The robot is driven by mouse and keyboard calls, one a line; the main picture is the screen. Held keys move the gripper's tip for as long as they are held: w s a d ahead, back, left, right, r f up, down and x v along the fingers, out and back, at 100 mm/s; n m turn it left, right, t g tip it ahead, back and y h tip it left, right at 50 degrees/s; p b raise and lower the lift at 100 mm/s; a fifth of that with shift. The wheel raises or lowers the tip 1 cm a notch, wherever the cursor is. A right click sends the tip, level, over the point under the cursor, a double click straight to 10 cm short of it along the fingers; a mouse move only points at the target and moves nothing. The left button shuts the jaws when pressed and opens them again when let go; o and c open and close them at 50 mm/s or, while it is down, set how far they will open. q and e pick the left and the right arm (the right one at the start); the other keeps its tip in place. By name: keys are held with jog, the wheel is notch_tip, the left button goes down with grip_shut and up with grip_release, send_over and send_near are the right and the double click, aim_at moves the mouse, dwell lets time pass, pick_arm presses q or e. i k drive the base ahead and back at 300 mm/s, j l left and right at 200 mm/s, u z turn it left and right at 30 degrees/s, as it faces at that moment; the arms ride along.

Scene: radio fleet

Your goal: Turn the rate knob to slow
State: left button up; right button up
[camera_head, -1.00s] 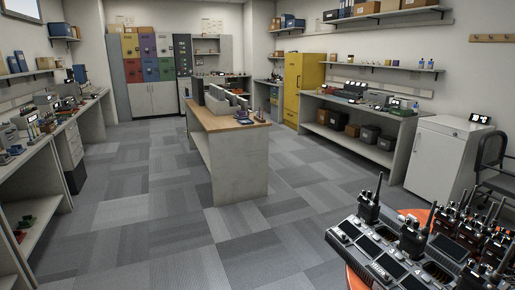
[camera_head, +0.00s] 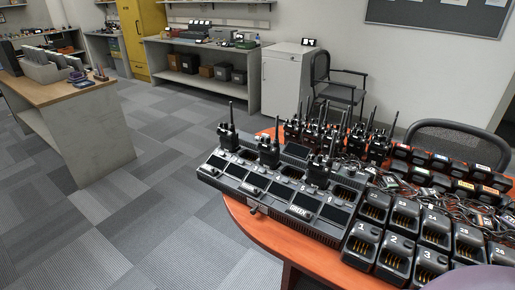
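No rate knob can be made out for certain. A wide black multi-slot charger (camera_head: 285,190) stands on the near left part of an orange table (camera_head: 262,231). It has numbered slots, a "GREEN" label on its front edge, and a few upright black radios, such as one radio (camera_head: 268,152). A small dark part sticks out at its front left edge; I cannot tell whether it is a knob. Neither of my grippers is in view.
Numbered single chargers (camera_head: 391,247), more radios, a row of battery packs (camera_head: 447,165) and tangled cables crowd the table. Chairs (camera_head: 337,82) stand behind it. A wood-topped island (camera_head: 78,92) is at the left. Grey carpet floor (camera_head: 160,190) is free between the island and the table.

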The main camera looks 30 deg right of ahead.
aim_at(351, 172)
jog(key=z, duration=1.25)
